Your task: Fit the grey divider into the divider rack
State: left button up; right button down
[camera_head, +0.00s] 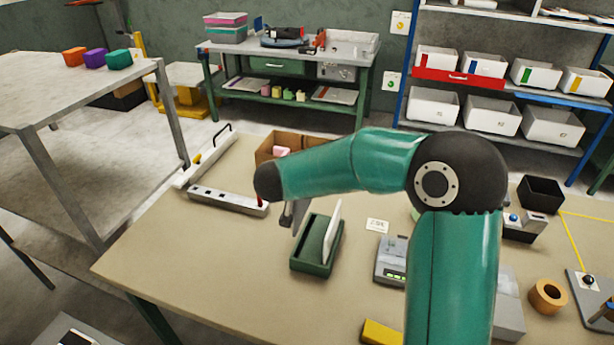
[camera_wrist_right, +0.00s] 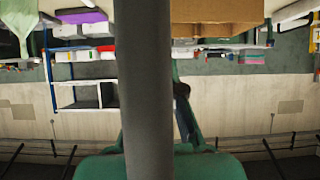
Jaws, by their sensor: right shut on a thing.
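The divider rack (camera_head: 312,268) is a green tray on the beige table. My right gripper is mostly hidden behind that forearm. It is shut on the divider, which seems to be the wide grey bar (camera_wrist_right: 147,90) crossing the right wrist view. My left gripper is not in view.
A cardboard box (camera_head: 267,147) stands behind the rack. A power strip (camera_head: 228,200) lies to its left. A grey device (camera_head: 391,258) and a small card (camera_head: 377,225) are to its right. The front left of the table is clear.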

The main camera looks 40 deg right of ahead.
jog(key=shift+s, duration=0.1)
jog(key=shift+s+d+f+b, duration=0.1)
jog(key=shift+f+b, duration=0.4)
jog(key=shift+f, duration=0.9)
jog(key=shift+s+f+b, duration=0.1)
jog(key=shift+f+b, duration=0.35)
jog(key=shift+f, duration=0.95)
jog(key=shift+p, duration=1.05)
jog(key=shift+f+b, duration=1.2)
jog(key=shift+f, duration=1.25)
